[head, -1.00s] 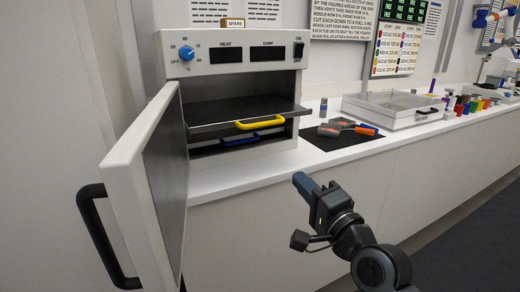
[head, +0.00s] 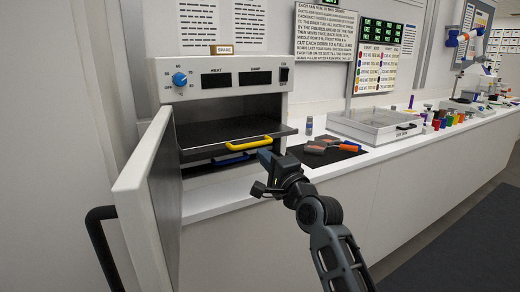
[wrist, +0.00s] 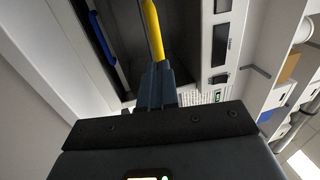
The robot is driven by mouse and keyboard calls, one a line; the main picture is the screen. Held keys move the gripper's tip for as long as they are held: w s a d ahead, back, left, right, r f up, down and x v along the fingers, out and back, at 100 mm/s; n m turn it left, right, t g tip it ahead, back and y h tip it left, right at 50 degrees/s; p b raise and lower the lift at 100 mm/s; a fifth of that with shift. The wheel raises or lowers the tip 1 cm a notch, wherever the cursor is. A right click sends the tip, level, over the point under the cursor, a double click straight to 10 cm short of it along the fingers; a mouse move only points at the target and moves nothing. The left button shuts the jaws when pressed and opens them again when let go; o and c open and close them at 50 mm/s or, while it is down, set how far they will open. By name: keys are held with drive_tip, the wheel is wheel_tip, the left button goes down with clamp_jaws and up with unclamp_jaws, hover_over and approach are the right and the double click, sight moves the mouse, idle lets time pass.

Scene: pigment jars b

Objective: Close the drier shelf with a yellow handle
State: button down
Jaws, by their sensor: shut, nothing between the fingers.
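The drier (head: 222,80) stands on the counter with its door (head: 146,195) swung open to the left. Its upper shelf (head: 205,141) is dark and is pulled out past the front opening. The yellow handle (head: 248,143) runs along that shelf's front edge. My gripper (head: 265,158) is shut and empty, at the right end of the yellow handle. In the wrist view the yellow handle (wrist: 153,28) lies right at my fingertips; I cannot tell whether they touch.
The open door and its black handle (head: 101,245) stand out on the left. Dark mat (head: 318,160) with scrapers, a small jar (head: 309,125) and a white tray (head: 375,126) lie right of the drier. The floor at the right is clear.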

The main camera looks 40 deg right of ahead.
sight(235, 132)
drive_tip(key=shift+x, duration=1.45)
drive_tip(key=shift+w+d, duration=0.15)
drive_tip(key=shift+w, duration=0.35)
drive_tip(key=f+b+x, duration=0.1)
drive_tip(key=x, duration=0.3)
drive_tip(key=f+b+x, duration=0.1)
drive_tip(key=x, duration=0.4)
drive_tip(key=b+x, duration=0.2)
drive_tip(key=x, duration=0.2)
drive_tip(key=shift+w+d+f, duration=0.15)
drive_tip(key=shift+w+f, duration=0.2)
drive_tip(key=shift+w, duration=0.1)
drive_tip(key=shift+w+d+r, duration=0.1)
drive_tip(key=shift+w, duration=0.15)
drive_tip(key=shift+w+r, duration=0.1)
drive_tip(key=shift+r, duration=0.15)
